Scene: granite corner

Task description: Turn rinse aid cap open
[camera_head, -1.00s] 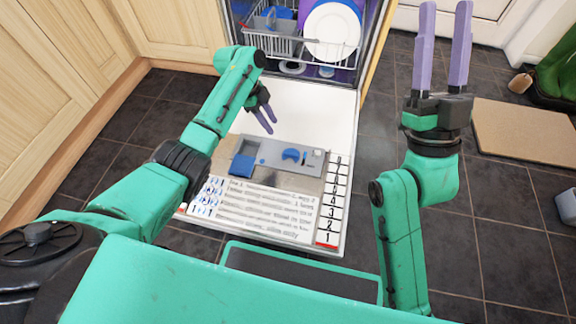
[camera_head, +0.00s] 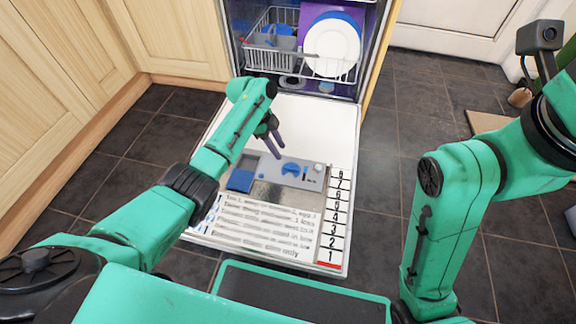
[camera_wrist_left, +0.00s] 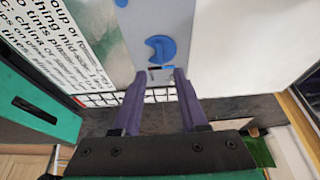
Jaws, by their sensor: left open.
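The blue round rinse aid cap (camera_head: 291,169) sits on the grey dispenser panel (camera_head: 262,178) on the inside of the lowered dishwasher door. A blue square part (camera_head: 241,180) is at the panel's left end. My left gripper (camera_head: 280,152) is open and empty, pointing at the door just above the cap in the head view. In the left wrist view the cap (camera_wrist_left: 160,49) shows beyond the gap between the two spread purple fingers (camera_wrist_left: 157,75), apart from both. My right arm leaves the head view at the right, with its fingers out of sight.
The dishwasher door (camera_head: 325,125) lies open with printed text and numbers on it. The lower rack (camera_head: 272,45) behind holds a white plate (camera_head: 333,47) and blue items. Wooden cupboards (camera_head: 172,40) stand at left. Dark tiled floor (camera_head: 385,190) is clear right of the door.

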